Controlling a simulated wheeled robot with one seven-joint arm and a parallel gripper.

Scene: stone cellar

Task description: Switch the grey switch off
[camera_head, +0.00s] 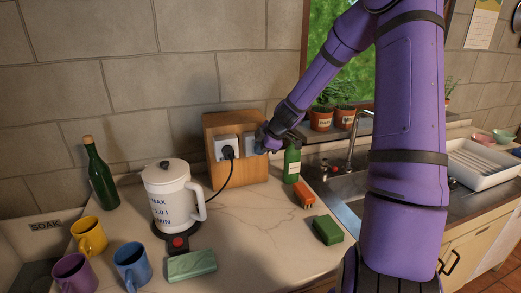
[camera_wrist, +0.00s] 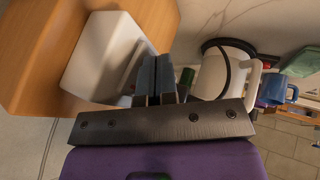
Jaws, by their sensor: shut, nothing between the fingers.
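A wooden box (camera_head: 222,127) stands on the counter against the wall, with a white socket (camera_head: 222,147) and a black plug in it. To the right of the socket is a second pale fitting (camera_head: 248,139), partly hidden by my gripper (camera_head: 262,142). In the wrist view a white housing with a greyish face (camera_wrist: 120,62) on the wood lies right beside my gripper (camera_wrist: 156,66). The grey switch itself cannot be made out clearly, nor its position. My gripper is shut and empty, its fingertips close to the face of the fitting; I cannot tell whether they touch.
A white kettle (camera_head: 170,190) sits on a dark base with a red button (camera_head: 178,243). A green bottle (camera_head: 101,178), several mugs, a green soap bar (camera_head: 192,265), a dish-soap bottle (camera_head: 292,164) and sponges (camera_head: 328,230) stand around. The sink (camera_head: 345,185) is at right.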

